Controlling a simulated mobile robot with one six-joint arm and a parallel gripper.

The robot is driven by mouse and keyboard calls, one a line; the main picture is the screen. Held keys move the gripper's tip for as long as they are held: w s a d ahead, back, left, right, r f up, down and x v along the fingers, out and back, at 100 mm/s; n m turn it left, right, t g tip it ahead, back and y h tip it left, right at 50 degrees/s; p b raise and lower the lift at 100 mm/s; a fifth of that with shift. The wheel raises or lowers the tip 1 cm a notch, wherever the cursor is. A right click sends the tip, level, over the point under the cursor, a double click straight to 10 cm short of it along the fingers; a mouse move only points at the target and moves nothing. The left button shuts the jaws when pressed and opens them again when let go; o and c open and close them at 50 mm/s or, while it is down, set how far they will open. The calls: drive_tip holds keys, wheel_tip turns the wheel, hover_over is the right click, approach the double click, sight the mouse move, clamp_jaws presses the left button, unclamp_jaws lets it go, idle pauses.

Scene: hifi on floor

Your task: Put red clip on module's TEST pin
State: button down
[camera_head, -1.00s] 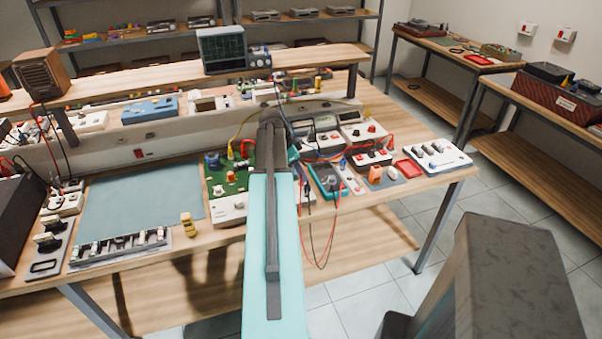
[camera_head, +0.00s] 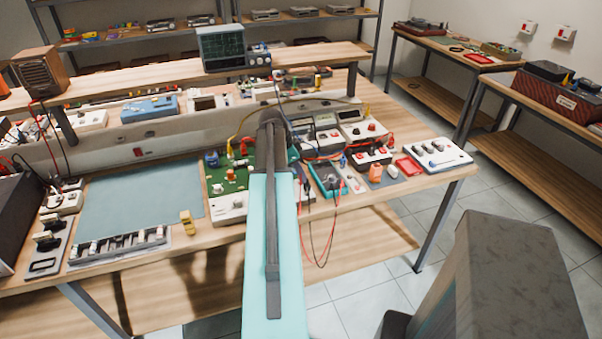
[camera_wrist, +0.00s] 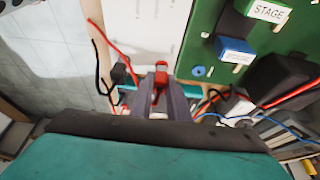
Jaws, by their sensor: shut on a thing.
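My gripper (camera_wrist: 160,100) is in the wrist view, shut on a small red clip (camera_wrist: 161,76) held between its dark fingers. The clip is over or beside a white panel (camera_wrist: 152,35) next to a green circuit board (camera_wrist: 218,40); I cannot tell whether it touches anything. The board carries a label reading STAGE (camera_wrist: 268,11) and a blue part (camera_wrist: 234,47). In the head view the green board (camera_head: 236,178) lies left of my arm, which hides my gripper and part of the board. I cannot make out a TEST label or its pin.
Red and black leads (camera_head: 329,235) hang over the bench's front edge. A teal-framed meter (camera_head: 326,178) and white boxes crowd the right of my arm. A blue-grey mat (camera_head: 140,200) lies clear on the left. A yellow wire (camera_head: 240,125) arches behind the board.

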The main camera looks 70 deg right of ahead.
drive_tip(key=shift+f, duration=0.25)
idle(0.3)
drive_tip(key=c, duration=1.6)
unclamp_jaws()
drive_tip(key=shift+r, duration=0.1)
drive_tip(key=shift+b+v, duration=1.55)
drive_tip(key=shift+v, duration=5.3)
drive_tip(key=shift+r, duration=0.1)
